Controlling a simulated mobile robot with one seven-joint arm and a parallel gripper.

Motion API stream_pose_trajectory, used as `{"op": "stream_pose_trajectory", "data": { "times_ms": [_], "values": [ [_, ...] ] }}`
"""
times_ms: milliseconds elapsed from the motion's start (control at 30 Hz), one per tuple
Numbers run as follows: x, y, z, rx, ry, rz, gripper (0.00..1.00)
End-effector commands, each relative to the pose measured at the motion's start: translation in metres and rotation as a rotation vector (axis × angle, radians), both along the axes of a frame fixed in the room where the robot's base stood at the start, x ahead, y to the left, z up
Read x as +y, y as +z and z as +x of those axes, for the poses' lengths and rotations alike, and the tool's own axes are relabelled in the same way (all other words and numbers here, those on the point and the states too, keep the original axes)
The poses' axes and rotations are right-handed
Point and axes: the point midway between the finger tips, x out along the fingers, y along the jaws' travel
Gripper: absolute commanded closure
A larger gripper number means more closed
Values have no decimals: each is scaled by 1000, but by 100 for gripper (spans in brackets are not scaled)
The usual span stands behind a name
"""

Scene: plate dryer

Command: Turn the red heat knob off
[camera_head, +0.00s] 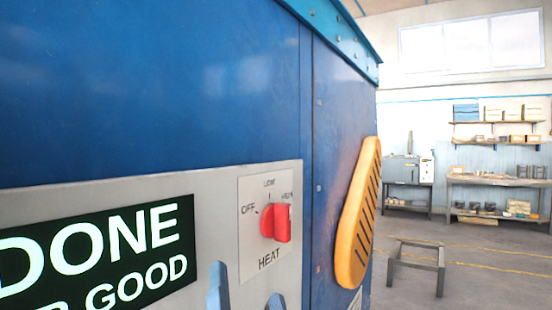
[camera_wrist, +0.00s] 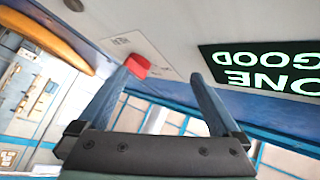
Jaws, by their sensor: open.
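The red heat knob (camera_head: 275,222) sits on a pale plate marked OFF, LOW, HIGH and HEAT, on the grey panel (camera_head: 220,192) of a blue machine. Its raised grip stands roughly upright; I cannot tell surely which mark it points to. My gripper (camera_head: 247,297) is open and empty, its two blue fingertips showing below the knob at the bottom edge. In the wrist view, the knob (camera_wrist: 138,66) shows beside the left fingertip, rather than midway between the fingers. I cannot tell whether finger and knob touch. The rest of the gripper is hidden in the head view.
A black display (camera_head: 100,255) reading DONE and GOOD, partly cut off, is left of the knob. An orange slotted handle (camera_head: 358,215) sticks out on the right. Shelves (camera_head: 495,130), benches and a low metal frame (camera_head: 417,262) stand far behind, with open floor between.

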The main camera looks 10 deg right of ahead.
Motion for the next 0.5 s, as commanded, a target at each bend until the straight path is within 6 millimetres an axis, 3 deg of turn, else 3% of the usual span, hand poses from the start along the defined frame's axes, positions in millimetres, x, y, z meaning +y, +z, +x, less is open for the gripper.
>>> {"op": "stream_pose_trajectory", "data": {
  "times_ms": [33, 500],
  "values": [
    [-6, 21, 3, 37, 18, 55, 0],
    [-52, 49, 4, 285, 137, 605, 0]
  ]
}}
